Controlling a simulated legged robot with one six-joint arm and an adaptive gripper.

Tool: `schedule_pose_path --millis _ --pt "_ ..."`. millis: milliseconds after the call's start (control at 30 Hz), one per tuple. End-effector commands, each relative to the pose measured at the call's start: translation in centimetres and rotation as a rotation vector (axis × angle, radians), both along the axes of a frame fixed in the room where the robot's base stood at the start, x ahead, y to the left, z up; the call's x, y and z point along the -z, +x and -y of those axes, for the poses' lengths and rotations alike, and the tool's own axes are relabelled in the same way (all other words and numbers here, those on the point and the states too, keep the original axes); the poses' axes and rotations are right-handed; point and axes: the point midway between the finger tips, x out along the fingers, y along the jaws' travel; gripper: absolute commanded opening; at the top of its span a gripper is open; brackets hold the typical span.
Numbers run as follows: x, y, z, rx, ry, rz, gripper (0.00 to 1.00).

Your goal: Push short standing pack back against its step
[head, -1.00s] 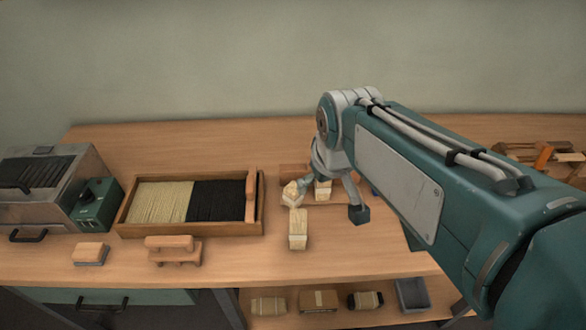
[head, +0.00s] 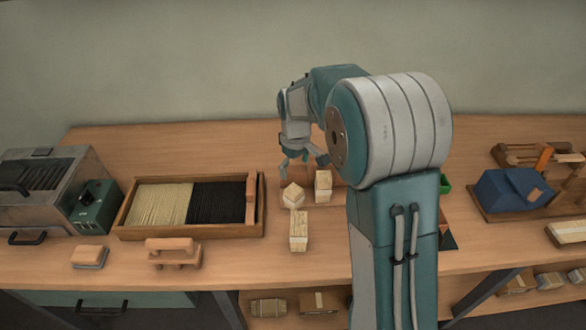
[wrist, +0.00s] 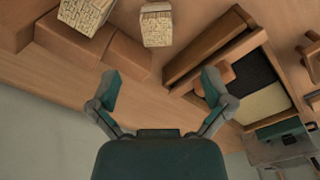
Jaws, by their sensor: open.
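I cannot tell which is the short one. The wrist view shows one pack (wrist: 157,27) beside the end of a wooden step (wrist: 95,45) and another (wrist: 85,14) at the step. My gripper (head: 303,166) is open and empty behind the packs. In the wrist view its fingers (wrist: 160,88) are apart, with bare table between them. My arm hides the step's right part.
A tray (head: 262,205) of pale and black bristles is left of the packs. A wooden block holder (head: 173,253) and a brush block (head: 89,256) lie near the front edge. A blue object (head: 508,190) is at the right. Bare table lies behind the tray.

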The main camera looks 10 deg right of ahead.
Motion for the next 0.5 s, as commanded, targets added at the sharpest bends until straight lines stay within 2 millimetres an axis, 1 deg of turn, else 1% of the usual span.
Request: schedule_pose_path --millis 33,133,267,500 --pt "0.8 0.5 0.0 -0.01 0.0 -0.012 1.0" --pt "1.8 1.0 0.0 -0.027 -0.001 -0.022 1.0" --pt "2.2 1.2 0.0 -0.034 0.0 -0.027 1.0" --pt "2.2 1.2 0.0 -0.034 0.0 -0.027 1.0"
